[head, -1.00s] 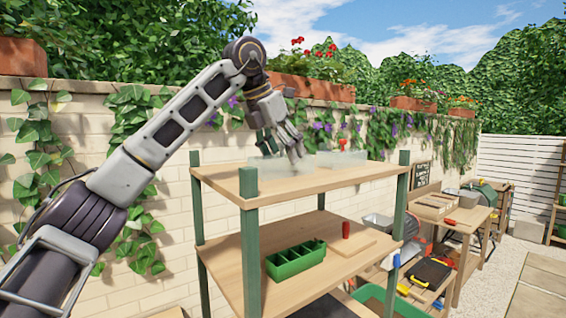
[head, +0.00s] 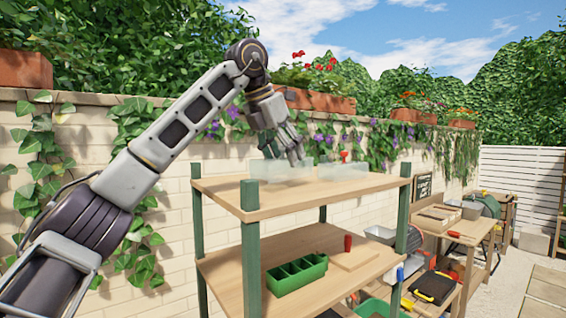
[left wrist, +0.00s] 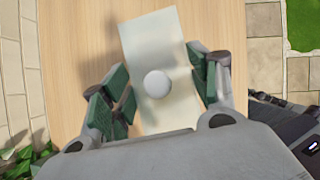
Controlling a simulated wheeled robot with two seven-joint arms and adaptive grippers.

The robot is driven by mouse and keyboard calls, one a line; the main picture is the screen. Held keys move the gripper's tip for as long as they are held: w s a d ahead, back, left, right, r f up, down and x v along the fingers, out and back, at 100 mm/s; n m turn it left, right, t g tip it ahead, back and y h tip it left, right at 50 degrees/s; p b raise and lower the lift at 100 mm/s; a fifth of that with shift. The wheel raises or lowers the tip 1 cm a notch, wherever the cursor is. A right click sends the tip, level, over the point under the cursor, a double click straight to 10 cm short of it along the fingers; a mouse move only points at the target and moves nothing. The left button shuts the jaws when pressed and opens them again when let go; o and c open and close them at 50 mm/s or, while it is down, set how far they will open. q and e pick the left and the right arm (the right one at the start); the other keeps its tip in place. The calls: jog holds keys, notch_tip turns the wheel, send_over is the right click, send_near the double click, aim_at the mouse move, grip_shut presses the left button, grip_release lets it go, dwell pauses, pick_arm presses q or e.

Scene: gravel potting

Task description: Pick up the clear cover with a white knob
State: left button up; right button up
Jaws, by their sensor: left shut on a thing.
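The clear cover with a white knob (head: 268,172) is at the upper shelf's left part in the head view. It is a pale see-through box shape. In the left wrist view its white knob (left wrist: 157,83) sits between the fingers, over the pale oblong top of the cover (left wrist: 152,38). My left gripper (head: 290,150) reaches down from above and is shut on the cover at its knob. It also shows in the left wrist view (left wrist: 165,90). Whether the cover's bottom touches the shelf is hard to tell. My right gripper is not in view.
A second clear cover with a red knob (head: 343,156) stands close by to the right on the upper shelf (head: 300,198). Green corner posts rise at the shelf's edges. The lower shelf holds a green divided tray (head: 296,274) and a board with a red handle (head: 353,257). A brick wall stands behind.

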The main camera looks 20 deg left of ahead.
pick_arm(q)
jog(key=shift+r, duration=3.75)
jog(key=o, duration=0.3)
jog(key=shift+c, duration=0.7)
